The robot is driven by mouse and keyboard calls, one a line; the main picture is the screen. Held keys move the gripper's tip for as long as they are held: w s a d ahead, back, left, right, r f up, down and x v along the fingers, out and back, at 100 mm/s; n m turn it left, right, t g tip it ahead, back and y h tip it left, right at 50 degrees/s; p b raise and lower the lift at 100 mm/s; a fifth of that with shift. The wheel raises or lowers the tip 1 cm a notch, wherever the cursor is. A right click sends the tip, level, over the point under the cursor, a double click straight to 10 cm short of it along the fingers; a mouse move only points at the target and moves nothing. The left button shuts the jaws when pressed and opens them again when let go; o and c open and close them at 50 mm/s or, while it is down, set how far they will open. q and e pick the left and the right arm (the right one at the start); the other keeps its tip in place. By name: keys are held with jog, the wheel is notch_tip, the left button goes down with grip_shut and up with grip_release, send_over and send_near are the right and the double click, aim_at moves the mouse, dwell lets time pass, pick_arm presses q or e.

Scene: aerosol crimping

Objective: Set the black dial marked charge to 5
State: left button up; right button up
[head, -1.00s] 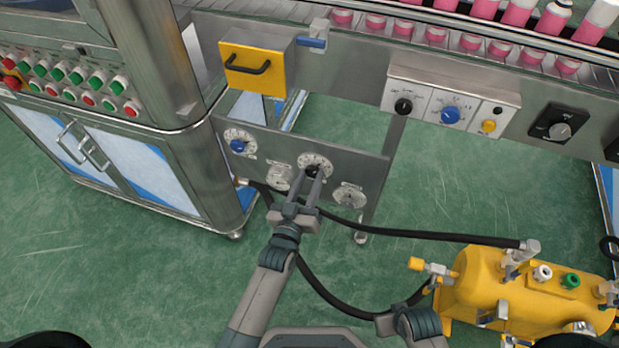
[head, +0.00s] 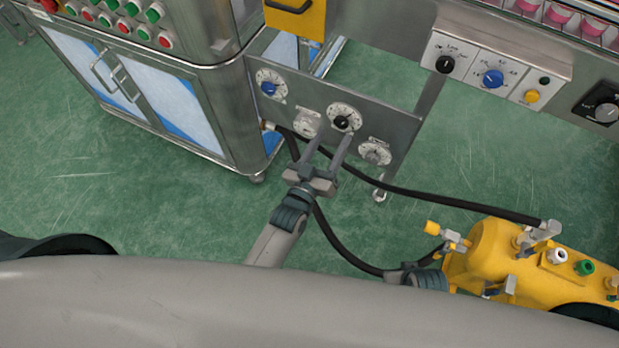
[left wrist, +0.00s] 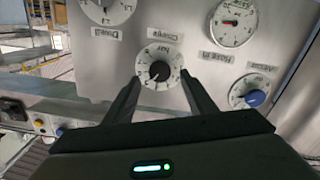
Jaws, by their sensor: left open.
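In the left wrist view the black dial (left wrist: 159,71) shows near the middle, below a label that appears mirrored and upside down. Its exact setting is too small to read. My left gripper (head: 331,142) is open and empty, just in front of and below the dial in the head view. In the left wrist view its fingers (left wrist: 158,90) stand on either side of the dial, apart from the knob.
A blue dial (head: 268,88) and two pale gauges, one being the right gauge (head: 375,153), share the panel. A black hose runs below to a yellow tank (head: 510,262). A steel cabinet (head: 160,110) stands left.

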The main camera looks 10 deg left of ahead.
pick_arm(q)
jog(key=v, duration=1.3)
jog(key=shift+s, duration=0.15)
pick_arm(e)
jog(key=shift+r, duration=0.35)
pick_arm(q)
jog(key=shift+r, duration=0.1)
pick_arm(e)
jog(key=shift+s+f, duration=0.2)
jog(key=shift+s, duration=0.05)
pick_arm(q)
jog(key=s+a+f+m+g+y+p, duration=0.1)
jog(key=s+a+f+g+p, duration=0.15)
jog(key=f, duration=0.55)
jog(key=s+a+f+m+g+y+p, duration=0.1)
jog(key=a+f+g+p, duration=0.2)
jog(key=f, duration=0.5)
jog(key=s+a+f+g+y+p, duration=0.2)
jog(key=s+a+f+g, duration=0.4)
jog(key=s+a+f, duration=0.2)
notch_tip(320, 180, down, 4)
jog(key=s, duration=0.2)
jog(key=shift+s, duration=0.35)
pick_arm(e)
notch_tip(320, 180, down, 8)
jog(key=w+a+t, duration=0.1)
jog(key=a+t, duration=0.1)
jog(key=shift+a+t+y, duration=0.2)
jog(key=shift+t+y, duration=0.1)
jog(key=shift+y, duration=0.1)
